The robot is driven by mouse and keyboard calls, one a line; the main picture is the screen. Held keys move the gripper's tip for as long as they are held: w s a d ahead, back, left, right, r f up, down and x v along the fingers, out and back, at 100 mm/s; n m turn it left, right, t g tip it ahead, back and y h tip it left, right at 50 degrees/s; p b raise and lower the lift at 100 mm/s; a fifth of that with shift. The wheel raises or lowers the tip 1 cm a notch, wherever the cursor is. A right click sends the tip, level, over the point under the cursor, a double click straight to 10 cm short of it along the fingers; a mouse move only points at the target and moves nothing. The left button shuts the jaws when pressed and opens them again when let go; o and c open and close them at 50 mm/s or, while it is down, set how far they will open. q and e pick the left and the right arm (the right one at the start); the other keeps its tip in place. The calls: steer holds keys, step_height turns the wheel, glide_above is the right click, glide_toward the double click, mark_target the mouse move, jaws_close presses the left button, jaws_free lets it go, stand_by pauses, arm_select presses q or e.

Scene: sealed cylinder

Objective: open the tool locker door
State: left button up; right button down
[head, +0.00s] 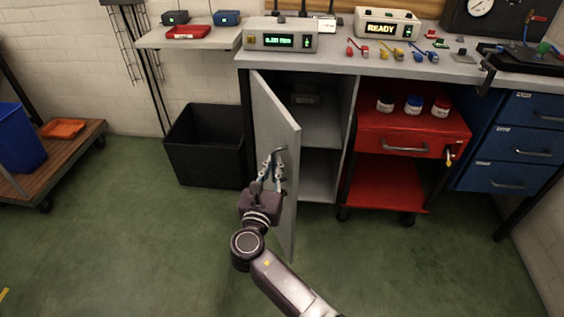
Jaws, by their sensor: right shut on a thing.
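The grey tool locker door (275,112) stands partly open under the left end of the bench, swung out towards me from its left side. Its dark bar handle (279,151) is near the door's free edge. My right gripper (273,168) is at the handle with its fingers shut on it. Part of the handle is hidden by the fingers. Inside the grey locker (322,125) I see a shelf and a small dark object on it. My left gripper is not in view.
A black bin (205,145) stands on the floor left of the door, apart from it. A red cart (384,186) is right of the locker. The workbench (345,61) above carries instruments. The green floor in front is clear.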

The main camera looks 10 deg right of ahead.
steer(key=shift+s+a+f, duration=0.15)
steer(key=shift+a+f, duration=0.05)
steer(key=shift+f, duration=0.05)
steer(key=c, duration=2.2)
jaws_free()
steer(key=shift+o, duration=0.8)
steer(key=shift+r, duration=0.2)
steer(key=v, duration=1.2)
